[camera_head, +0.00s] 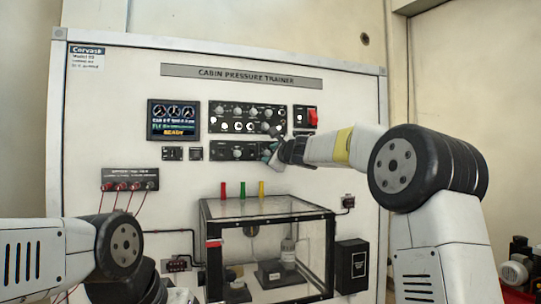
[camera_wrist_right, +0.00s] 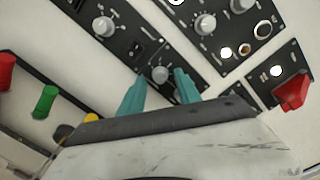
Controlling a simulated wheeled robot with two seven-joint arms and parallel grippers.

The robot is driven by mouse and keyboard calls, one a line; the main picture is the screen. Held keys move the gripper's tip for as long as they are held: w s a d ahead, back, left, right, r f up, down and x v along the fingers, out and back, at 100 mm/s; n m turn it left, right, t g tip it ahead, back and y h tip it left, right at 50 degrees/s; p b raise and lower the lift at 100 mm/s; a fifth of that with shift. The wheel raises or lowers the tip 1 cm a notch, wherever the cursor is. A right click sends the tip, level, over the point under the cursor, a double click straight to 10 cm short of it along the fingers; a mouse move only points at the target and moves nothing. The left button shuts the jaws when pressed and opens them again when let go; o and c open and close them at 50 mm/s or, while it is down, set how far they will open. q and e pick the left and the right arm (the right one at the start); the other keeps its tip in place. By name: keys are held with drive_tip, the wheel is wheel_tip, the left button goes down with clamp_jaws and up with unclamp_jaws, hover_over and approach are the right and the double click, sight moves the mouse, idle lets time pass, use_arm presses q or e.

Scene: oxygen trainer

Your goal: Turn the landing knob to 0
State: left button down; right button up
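The lower black control panel (camera_head: 228,151) is on the trainer board, below a larger black panel (camera_head: 247,111). In the right wrist view the lower panel has one grey knob (camera_wrist_right: 104,26) at upper left and a smaller grey knob (camera_wrist_right: 160,74) near its other end. The labels are too small to read, so I cannot tell which is the landing knob. My right gripper (camera_head: 270,153) is at the lower panel's right end. In the wrist view its teal fingers (camera_wrist_right: 160,88) are apart, with the smaller knob showing between their tips; contact is unclear.
A red switch (camera_head: 312,118) is right of the larger panel. A clear box (camera_head: 268,209) with a black frame stands below, with red, green and yellow posts (camera_head: 242,190) above its back edge. A display screen (camera_head: 173,120) is at left.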

drive_tip(key=shift+w, duration=0.1)
clamp_jaws()
